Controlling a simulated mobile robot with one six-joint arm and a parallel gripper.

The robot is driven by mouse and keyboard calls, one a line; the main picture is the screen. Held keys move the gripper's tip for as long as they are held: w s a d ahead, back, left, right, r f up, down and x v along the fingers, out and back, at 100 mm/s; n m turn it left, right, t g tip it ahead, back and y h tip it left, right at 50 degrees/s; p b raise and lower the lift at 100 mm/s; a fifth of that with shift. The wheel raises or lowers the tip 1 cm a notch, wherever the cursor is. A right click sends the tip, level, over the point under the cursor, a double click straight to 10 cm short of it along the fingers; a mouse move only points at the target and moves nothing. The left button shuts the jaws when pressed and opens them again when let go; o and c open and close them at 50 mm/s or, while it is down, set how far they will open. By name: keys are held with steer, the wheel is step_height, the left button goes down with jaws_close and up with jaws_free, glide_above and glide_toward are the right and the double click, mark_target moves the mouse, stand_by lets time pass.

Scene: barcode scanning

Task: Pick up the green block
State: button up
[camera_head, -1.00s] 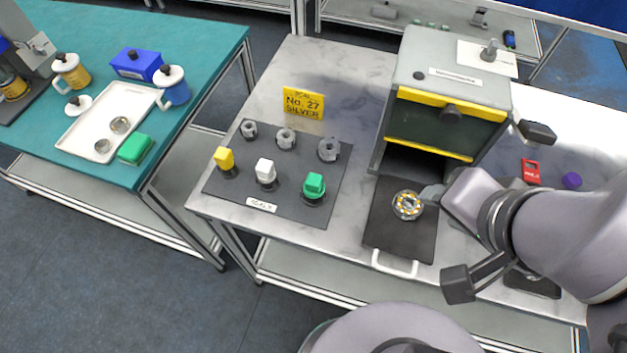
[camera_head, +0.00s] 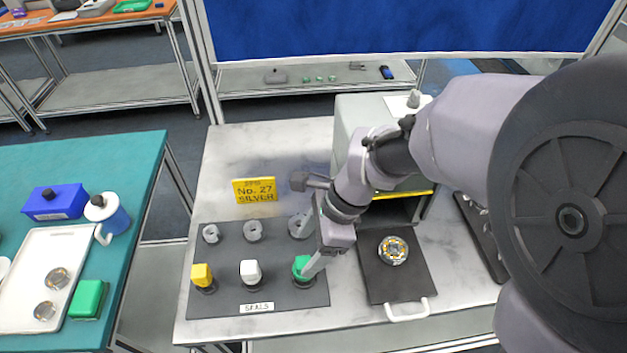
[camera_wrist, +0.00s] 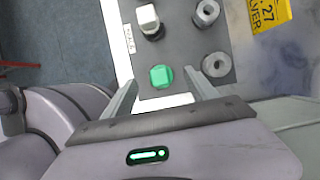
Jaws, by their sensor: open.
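The green block (camera_head: 301,265) stands on a dark base at the right end of the front row on the dark SEALS mat (camera_head: 225,304). In the wrist view the green block (camera_wrist: 161,76) shows between and just beyond the two finger tips. My gripper (camera_wrist: 158,82) is open and empty, with one finger on each side of the block's line. In the head view my gripper (camera_head: 311,262) hangs over the right part of the mat, and one finger partly covers the block. I cannot tell whether the fingers touch it.
A white block (camera_head: 250,271) and a yellow block (camera_head: 202,275) stand left of the green one. Several grey ring-like pieces (camera_head: 253,230) line the back row. A dark pad with a white handle (camera_head: 408,311) is at right, bearing a round part (camera_head: 393,250).

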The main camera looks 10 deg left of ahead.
mark_target(304, 261)
steer(key=b+x, duration=0.1)
steer(key=x, duration=0.2)
steer(key=d+b+x, duration=0.1)
steer(key=b+x, duration=0.1)
steer(key=x, duration=0.1)
steer(key=shift+f, duration=0.25)
steer(key=shift+r, duration=0.2)
jaws_close()
